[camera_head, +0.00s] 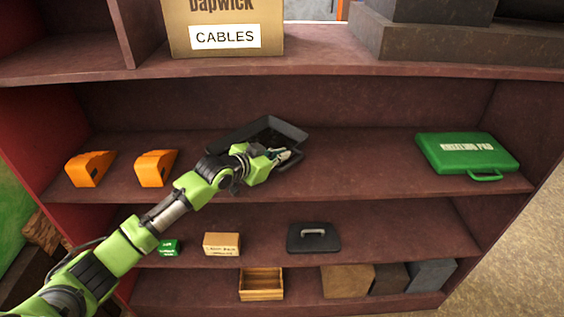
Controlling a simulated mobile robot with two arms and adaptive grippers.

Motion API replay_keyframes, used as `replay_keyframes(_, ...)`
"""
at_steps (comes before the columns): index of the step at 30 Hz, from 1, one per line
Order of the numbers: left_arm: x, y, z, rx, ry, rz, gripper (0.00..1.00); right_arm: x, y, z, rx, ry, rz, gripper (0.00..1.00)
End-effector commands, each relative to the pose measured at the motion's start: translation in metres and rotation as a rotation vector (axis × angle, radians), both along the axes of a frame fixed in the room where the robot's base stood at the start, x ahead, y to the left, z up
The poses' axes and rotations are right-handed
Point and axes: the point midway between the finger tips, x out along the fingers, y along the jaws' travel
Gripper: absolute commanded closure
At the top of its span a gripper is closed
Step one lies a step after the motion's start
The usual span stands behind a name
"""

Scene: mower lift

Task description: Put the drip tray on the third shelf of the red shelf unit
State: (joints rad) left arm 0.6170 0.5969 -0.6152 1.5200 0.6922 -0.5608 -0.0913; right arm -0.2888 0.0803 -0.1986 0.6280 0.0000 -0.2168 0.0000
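The drip tray (262,128), a shallow black tray, is at the middle of the shelf with the orange wedges, in the red shelf unit (350,178). It lies at an angle, and my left arm hides part of its near side. I cannot tell if it rests on the shelf or is slightly raised. My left gripper (287,156) is at the tray's near right side, its fingertips overlapping the rim. Whether the fingers are closed on the rim is too small to tell. My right gripper is not in view.
Two orange wedges (154,168) stand left, a green case (467,153) right. The shelf below holds a small green box (170,247), a cardboard box (221,244) and a black handled case (314,238). A wooden crate (262,285) is lower. The board right of the tray is clear.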

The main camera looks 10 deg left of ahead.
Motion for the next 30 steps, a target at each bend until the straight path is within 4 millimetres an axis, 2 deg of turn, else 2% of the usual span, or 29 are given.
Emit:
replay_keyframes(3,0.006,-0.003,-0.008,0.000,-0.001,0.001,1.00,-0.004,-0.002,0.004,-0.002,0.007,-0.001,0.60)
replay_keyframes(9,0.005,-0.002,-0.031,-0.002,-0.004,0.000,1.00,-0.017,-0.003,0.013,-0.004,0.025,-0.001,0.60)
replay_keyframes(20,0.005,-0.002,-0.037,-0.001,-0.005,0.000,1.00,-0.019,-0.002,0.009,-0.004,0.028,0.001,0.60)
replay_keyframes(21,0.005,-0.002,-0.038,-0.001,0.000,0.000,0.87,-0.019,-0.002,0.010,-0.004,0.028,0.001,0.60)
replay_keyframes(22,0.005,-0.002,-0.038,-0.001,0.000,0.000,0.79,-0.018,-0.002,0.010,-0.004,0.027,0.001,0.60)
replay_keyframes(30,0.005,-0.002,-0.038,-0.001,0.000,0.000,0.79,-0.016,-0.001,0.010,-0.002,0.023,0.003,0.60)
